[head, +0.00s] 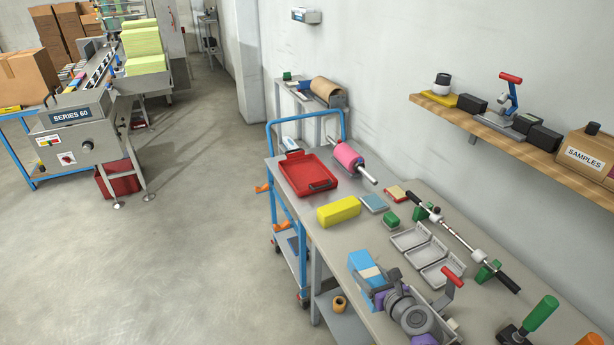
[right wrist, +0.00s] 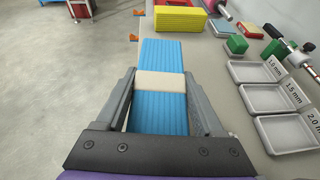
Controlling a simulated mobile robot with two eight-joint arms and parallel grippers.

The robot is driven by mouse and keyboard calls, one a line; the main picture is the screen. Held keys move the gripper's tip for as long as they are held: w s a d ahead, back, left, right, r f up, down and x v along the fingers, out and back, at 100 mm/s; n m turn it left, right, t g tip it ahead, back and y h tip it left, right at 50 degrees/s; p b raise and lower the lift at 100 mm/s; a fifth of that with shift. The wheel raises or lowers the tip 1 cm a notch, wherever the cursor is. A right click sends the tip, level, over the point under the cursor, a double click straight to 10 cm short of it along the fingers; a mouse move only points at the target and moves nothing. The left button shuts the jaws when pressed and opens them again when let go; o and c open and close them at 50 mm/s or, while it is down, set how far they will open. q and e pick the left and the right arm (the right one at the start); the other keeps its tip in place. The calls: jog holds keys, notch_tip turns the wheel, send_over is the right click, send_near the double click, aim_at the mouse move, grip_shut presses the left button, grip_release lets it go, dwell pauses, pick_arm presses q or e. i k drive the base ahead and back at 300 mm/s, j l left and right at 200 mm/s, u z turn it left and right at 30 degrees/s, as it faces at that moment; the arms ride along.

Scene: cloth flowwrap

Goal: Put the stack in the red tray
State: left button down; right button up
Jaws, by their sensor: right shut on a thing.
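The blue stack (head: 361,262) with a pale band around it is near the table's front edge. It also shows in the right wrist view (right wrist: 162,52). My right gripper (head: 374,275) is shut on it, with one finger along each long side at the band, as the right wrist view (right wrist: 160,84) shows. I cannot tell whether the stack touches the table. The red tray (head: 301,169) lies at the far end of the table, beyond a yellow block, and looks empty. A dark handle shows at its near edge. My left gripper is not in view.
The yellow block (head: 339,211) lies between the stack and the tray. A pink roller (head: 348,157) lies right of the tray. A small green block (head: 391,220), grey compartment trays (head: 409,237) and a long rod (head: 459,238) lie to the right.

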aim_at(306, 175)
jog(key=i+j, duration=0.3)
jog(key=i+j+z, duration=0.1)
jog(key=i+j, duration=0.15)
jog(key=j, duration=0.3)
jog(key=i+j, duration=0.3)
jog(key=i+j+z, duration=0.1)
jog(key=i+j, duration=0.15)
jog(key=j, duration=0.3)
jog(key=i+j, duration=0.2)
jog(key=i, duration=0.15)
jog(key=i+j, duration=0.2)
jog(key=i, duration=0.2)
jog(key=i+l, duration=0.4)
jog(key=i, duration=0.15)
